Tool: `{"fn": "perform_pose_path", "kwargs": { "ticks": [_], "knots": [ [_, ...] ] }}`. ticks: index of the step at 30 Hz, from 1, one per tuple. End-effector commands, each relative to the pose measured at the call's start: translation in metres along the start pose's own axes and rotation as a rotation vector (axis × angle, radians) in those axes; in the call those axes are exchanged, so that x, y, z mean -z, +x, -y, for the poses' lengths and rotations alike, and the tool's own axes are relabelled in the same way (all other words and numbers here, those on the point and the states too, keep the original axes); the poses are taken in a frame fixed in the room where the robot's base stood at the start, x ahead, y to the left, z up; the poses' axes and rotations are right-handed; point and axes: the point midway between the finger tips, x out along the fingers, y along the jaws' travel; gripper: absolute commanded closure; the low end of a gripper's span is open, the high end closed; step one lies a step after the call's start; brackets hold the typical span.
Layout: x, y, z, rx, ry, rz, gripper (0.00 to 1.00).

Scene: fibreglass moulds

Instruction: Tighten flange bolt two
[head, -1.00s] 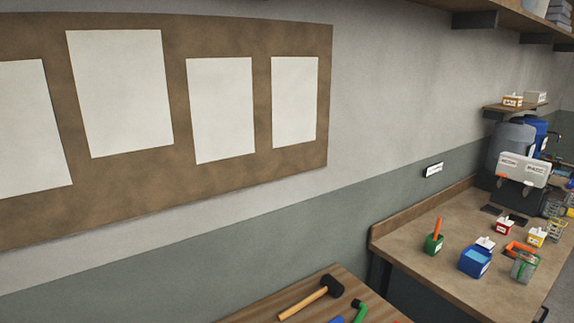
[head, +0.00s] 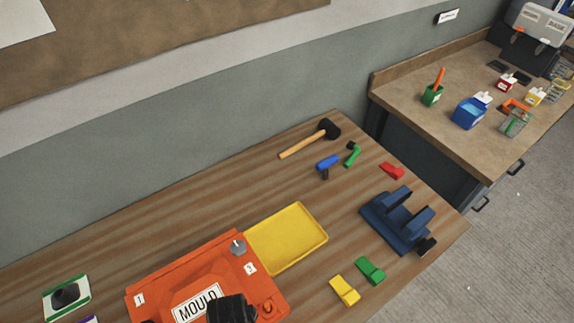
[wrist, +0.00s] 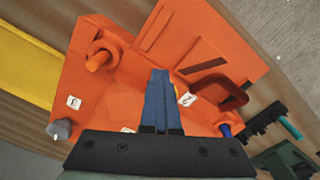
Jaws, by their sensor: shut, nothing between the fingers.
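The orange mould (head: 165,290) lies at the bottom of the head view, partly cut off, with a MOULD label and small number tags. It also fills much of the wrist view (wrist: 120,105). A grey knob-like bolt (head: 238,246) stands at its back right corner; it shows at lower left in the wrist view (wrist: 60,129). I cannot tell which fitting is bolt two. My gripper (wrist: 159,75) is shut and empty over the mould, its blue fingers together.
A yellow tray (head: 318,241) adjoins the mould's back right. A blue vise-like fixture (head: 378,213), yellow block (head: 344,291), green block (head: 370,271) and mallet (head: 303,141) lie on the wooden bench. Another bench (head: 440,138) with containers stands at the right. Bench space behind the mould is clear.

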Motion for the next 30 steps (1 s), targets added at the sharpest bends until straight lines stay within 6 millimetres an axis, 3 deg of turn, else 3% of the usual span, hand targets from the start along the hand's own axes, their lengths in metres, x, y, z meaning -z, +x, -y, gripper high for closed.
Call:
{"fn": "perform_pose_path", "kwargs": {
  "ticks": [30],
  "knots": [
    [0.005,0.000,0.020,0.004,-0.006,-0.006,1.00]
  ]
}}
